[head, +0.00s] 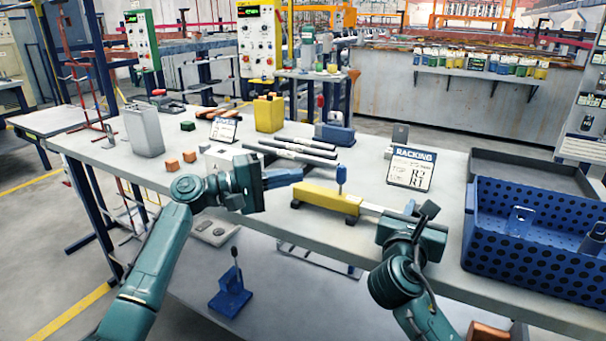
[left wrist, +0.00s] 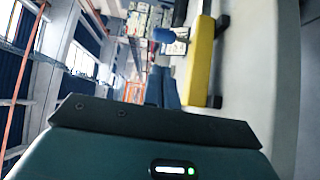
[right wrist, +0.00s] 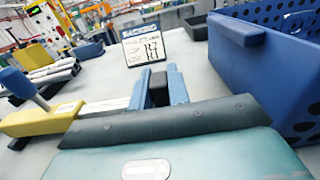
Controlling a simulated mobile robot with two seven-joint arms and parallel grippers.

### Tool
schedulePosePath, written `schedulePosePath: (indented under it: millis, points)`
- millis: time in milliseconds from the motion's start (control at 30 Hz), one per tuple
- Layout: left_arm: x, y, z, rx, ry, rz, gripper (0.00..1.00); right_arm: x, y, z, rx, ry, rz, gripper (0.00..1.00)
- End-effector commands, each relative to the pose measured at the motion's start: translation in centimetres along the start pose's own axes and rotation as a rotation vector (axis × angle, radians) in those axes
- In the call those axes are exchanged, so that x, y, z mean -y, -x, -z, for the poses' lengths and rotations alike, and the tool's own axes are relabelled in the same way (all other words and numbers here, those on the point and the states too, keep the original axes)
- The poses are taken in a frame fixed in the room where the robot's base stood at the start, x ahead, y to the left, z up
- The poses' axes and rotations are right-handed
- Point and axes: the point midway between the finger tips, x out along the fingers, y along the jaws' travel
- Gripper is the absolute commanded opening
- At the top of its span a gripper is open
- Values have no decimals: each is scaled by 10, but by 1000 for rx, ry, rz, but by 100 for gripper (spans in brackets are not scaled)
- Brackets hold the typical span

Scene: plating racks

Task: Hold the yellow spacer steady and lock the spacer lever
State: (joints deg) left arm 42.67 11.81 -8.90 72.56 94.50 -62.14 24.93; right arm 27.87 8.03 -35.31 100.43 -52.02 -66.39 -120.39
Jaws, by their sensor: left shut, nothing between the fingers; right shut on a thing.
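The yellow spacer (head: 322,200) lies on the table between my grippers, with dark feet and a pale bar running right. Its blue-knobbed lever (head: 341,175) stands up near the bar end; the knob also shows in the left wrist view (left wrist: 164,35) and, leaning left, in the right wrist view (right wrist: 16,82). My left gripper (head: 297,174) is shut and empty, left of the lever and apart from it. My right gripper (right wrist: 157,80) is shut at the end of the pale bar (right wrist: 108,106); a dark part shows between its fingers, and the exact contact is hidden.
A blue perforated crate (head: 480,225) and a dark tray (head: 530,170) stand at the right. A racking sign (head: 411,168) stands behind the right gripper. Dark rods (head: 300,152), a yellow container (head: 269,113) and a grey canister (head: 143,130) are farther back. The front edge is near.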

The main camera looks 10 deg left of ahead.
Motion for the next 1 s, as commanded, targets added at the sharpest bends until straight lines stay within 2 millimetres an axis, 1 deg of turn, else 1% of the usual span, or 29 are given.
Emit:
schedulePosePath:
  millis: [33,200,300,433,600,1000]
  points:
    - [-1,-10,-1,3,0,-1,0,0,0,0,-1,0,0,0]
    - [-1,-42,-1,4,0,0,0,0,0,0,0,0,0,0]
    - [-1,-59,-1,3,1,0,0,0,0,0,-1,0,0,0]
    - [0,-75,0,1,0,1,0,0,0,0,-1,0,0,0]
    - [0,-84,0,0,0,2,0,0,0,0,-1,0,0,0]
    - [0,-85,0,0,-1,2,0,0,0,0,-1,0,0,0]
